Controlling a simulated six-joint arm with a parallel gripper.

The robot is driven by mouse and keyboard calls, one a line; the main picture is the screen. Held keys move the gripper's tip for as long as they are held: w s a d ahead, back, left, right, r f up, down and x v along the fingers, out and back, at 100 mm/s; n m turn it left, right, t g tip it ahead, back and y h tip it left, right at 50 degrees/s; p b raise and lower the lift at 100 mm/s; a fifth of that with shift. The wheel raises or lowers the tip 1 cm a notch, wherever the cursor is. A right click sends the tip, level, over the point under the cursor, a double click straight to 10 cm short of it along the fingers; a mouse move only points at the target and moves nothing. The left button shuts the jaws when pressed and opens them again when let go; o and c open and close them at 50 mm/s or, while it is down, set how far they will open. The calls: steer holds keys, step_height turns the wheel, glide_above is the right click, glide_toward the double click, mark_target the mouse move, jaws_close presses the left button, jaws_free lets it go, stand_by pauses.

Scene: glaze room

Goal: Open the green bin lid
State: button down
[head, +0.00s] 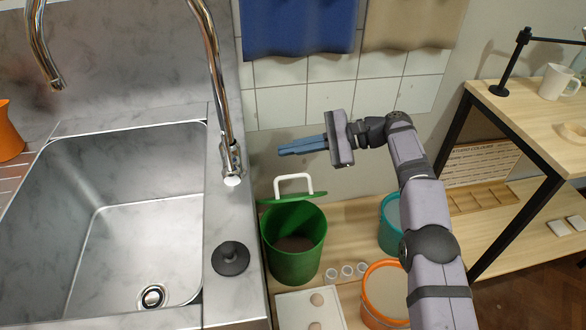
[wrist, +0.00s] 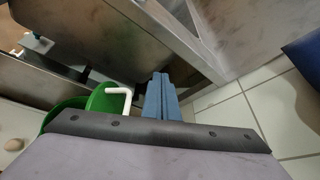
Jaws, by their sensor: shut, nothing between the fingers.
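The green bin (head: 295,262) stands on the wooden boards right of the sink, its mouth uncovered and brownish stuff inside. Its green lid (head: 310,198) is raised at the back of the rim, seen nearly edge-on, with a white handle (head: 294,178) on it. In the wrist view the lid (wrist: 104,98), handle (wrist: 126,101) and part of the bin (wrist: 62,108) show left of my fingers. My gripper (head: 281,151) is shut and empty, its blue fingers pointing left above the lid and handle, apart from them. The fingers also show in the wrist view (wrist: 160,78).
The sink counter (head: 228,287) with a black plunger-like piece (head: 230,258) edges the bin's left. An orange bucket (head: 372,312), teal bucket (head: 389,230), small white cups (head: 347,271) and a white tray (head: 290,306) crowd its right and front. Cloths (head: 299,25) hang above.

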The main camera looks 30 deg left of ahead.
steer(key=w+f+m+t+h, duration=0.2)
steer(key=w+f+m+t, duration=0.6)
steer(key=w+f, duration=0.15)
steer(key=w+d+f+m+t+h, duration=0.3)
steer(key=d+f+m+t+h, duration=0.15)
steer(key=d+f, duration=0.35)
steer(key=s+d+r+n+t+y+p, duration=0.1)
steer(key=s+r+n+t+y, duration=0.3)
steer(key=s, duration=0.8)
steer(key=s+d+r+n+t+y+p, duration=0.15)
steer(key=s+r+n, duration=0.4)
steer(key=s, duration=0.55)
steer(key=shift+m, duration=0.3)
steer(key=shift+r+x, duration=0.15)
steer(key=shift+x, duration=1.45)
steer(key=shift+r+x, duration=0.2)
steer(key=shift+x, duration=1.45)
steer(key=shift+r+x, duration=0.15)
steer(key=shift+x, duration=1.45)
steer(key=shift+w+a, duration=0.1)
steer(key=shift+a, duration=0.05)
steer(key=shift+w+a+r, duration=0.1)
steer(key=shift+w+r, duration=0.05)
steer(key=shift+r, duration=0.05)
